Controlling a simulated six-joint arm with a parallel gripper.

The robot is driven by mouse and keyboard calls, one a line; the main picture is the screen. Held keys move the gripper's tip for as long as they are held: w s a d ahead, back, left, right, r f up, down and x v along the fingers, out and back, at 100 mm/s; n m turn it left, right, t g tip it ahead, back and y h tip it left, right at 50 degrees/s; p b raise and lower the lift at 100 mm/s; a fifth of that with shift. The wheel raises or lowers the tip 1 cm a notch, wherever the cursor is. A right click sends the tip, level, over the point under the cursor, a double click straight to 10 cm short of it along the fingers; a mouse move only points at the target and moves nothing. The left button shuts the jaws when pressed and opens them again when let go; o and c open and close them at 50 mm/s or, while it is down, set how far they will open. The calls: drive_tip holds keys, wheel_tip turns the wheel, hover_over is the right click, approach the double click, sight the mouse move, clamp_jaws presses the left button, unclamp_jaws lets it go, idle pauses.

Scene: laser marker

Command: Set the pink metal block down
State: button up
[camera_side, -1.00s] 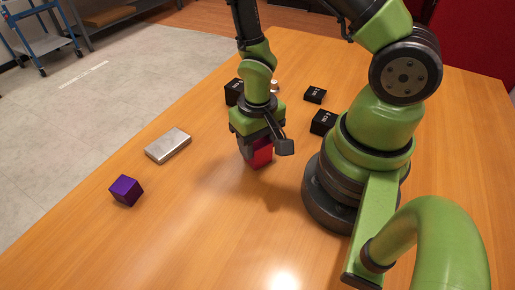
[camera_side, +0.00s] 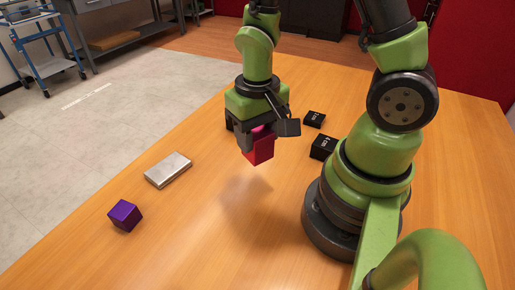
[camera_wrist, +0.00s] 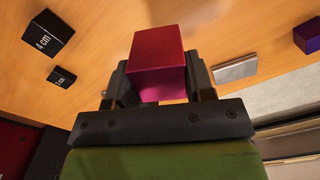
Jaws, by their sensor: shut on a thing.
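The pink metal block (camera_side: 261,148) is a pinkish-red cube held between the fingers of my gripper (camera_side: 250,140). It hangs above the wooden table, with a soft shadow on the wood below it. In the wrist view the block (camera_wrist: 158,62) sits between the two dark fingers of my gripper (camera_wrist: 157,85), one on each side. The gripper is shut on it. Part of the block is hidden by the fingers.
A purple cube (camera_side: 125,215) and a flat silver block (camera_side: 168,170) lie on the table (camera_side: 200,235) to the left. Black blocks (camera_side: 322,147) with white labels lie behind and to the right. Another small black block (camera_side: 314,119) is farther back. The front table area is clear.

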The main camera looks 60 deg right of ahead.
drive_tip(key=shift+r, duration=0.6)
drive_tip(key=shift+a, duration=0.1)
drive_tip(key=a+n, duration=0.5)
drive_tip(key=a, duration=1.4)
drive_tip(key=shift+n, duration=0.3)
drive_tip(key=shift+a+f, duration=0.2)
drive_tip(key=shift+f, duration=2.25)
drive_tip(key=shift+a+f, duration=0.2)
drive_tip(key=shift+f, duration=2.2)
drive_tip(key=shift+f, duration=0.15)
drive_tip(key=o, duration=1.1)
drive_tip(key=shift+o, duration=0.2)
